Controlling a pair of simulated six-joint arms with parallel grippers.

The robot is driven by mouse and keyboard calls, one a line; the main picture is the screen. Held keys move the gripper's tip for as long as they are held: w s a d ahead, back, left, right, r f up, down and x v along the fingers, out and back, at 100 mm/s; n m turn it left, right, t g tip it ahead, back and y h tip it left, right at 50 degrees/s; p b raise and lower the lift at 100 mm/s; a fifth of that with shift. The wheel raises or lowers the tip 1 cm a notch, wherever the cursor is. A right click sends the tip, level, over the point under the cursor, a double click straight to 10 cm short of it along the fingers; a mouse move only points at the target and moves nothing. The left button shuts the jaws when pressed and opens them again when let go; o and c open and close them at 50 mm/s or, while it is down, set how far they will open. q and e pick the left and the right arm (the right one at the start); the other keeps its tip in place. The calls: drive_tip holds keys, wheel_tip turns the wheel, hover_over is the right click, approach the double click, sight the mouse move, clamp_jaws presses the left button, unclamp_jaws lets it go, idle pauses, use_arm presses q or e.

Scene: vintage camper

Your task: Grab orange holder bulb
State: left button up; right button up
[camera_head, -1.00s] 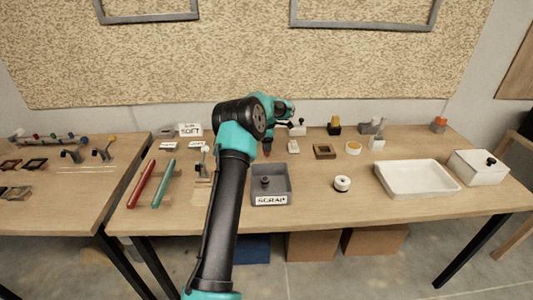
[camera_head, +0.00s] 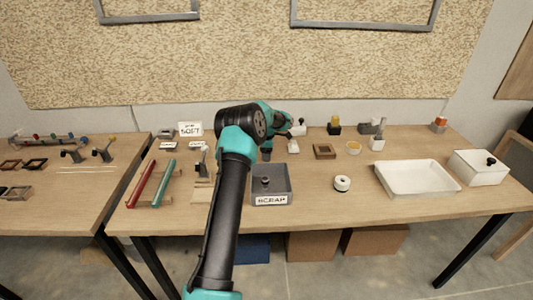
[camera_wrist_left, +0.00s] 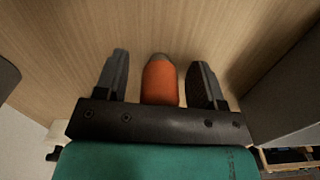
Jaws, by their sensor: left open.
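An orange bulb-like piece (camera_wrist_left: 160,82) with a grey end shows in the left wrist view, between the two dark fingers of my left gripper (camera_wrist_left: 161,60). The fingers are open, with a gap on each side of the piece. Wood grain of the table lies behind it. In the head view my left gripper (camera_head: 267,152) points down behind the scrap bin, and the orange piece is hidden there. Another orange-topped item (camera_head: 439,123) stands at the table's far right back. My right gripper is in neither view.
The grey scrap bin (camera_head: 271,198) stands close in front of my left gripper. Red (camera_head: 140,183) and teal (camera_head: 164,183) bars lie left.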

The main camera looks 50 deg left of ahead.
use_arm(q)
drive_tip(key=shift+c, duration=0.3)
drive_tip(key=c, duration=0.9)
drive_tip(key=shift+c, duration=0.2)
wheel_tip(320, 180, up, 10)
drive_tip(key=shift+r, duration=0.1)
idle(0.4)
